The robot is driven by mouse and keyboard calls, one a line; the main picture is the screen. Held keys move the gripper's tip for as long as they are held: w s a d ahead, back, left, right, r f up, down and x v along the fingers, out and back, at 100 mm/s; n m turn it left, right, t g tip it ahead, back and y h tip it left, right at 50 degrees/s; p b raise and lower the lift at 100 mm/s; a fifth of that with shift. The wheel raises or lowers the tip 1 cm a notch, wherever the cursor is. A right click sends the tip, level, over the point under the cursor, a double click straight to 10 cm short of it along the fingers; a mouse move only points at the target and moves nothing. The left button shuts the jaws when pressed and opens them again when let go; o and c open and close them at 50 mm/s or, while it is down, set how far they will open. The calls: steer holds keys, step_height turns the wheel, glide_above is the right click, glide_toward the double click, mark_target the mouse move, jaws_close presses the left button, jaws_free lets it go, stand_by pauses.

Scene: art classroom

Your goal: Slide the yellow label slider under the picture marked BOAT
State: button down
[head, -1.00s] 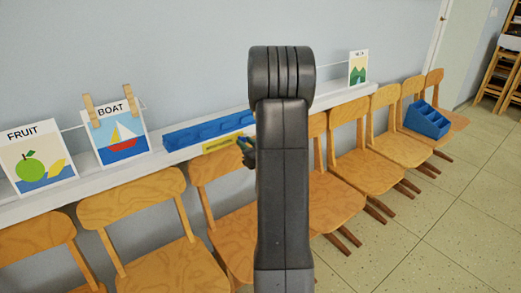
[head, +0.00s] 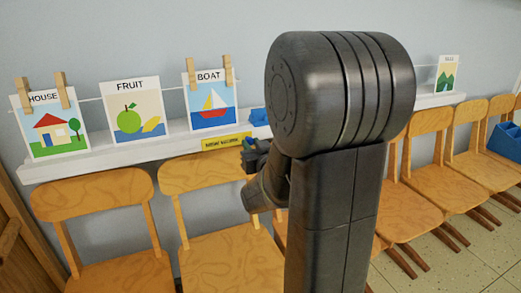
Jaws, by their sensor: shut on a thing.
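The BOAT picture (head: 211,103), a card with a red and white sailboat, stands on the white ledge, held at its top by two wooden clothespins. The yellow label slider (head: 221,143) is on the ledge's front edge. Its left part is below the BOAT picture, and its right end reaches past the card's right edge. My gripper (head: 250,146) is shut on the slider at its right end. My own arm hides the ledge to the right, and the fingertips show small.
The FRUIT picture (head: 139,111) and HOUSE picture (head: 52,127) stand farther left. A blue tray (head: 260,117) on the ledge is mostly hidden by my arm. Wooden chairs (head: 217,187) line the wall below the ledge. A blue caddy (head: 507,143) is at the far right.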

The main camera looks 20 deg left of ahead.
steer(key=shift+s+a, duration=0.25)
steer(key=c, duration=1.2)
jaws_free()
steer(key=shift+c, duration=0.2)
steer(key=shift+d, duration=0.1)
steer(key=p+v, duration=0.1)
steer(key=v, duration=1.2)
steer(key=shift+s+d, duration=0.25)
steer(key=shift+r, duration=0.1)
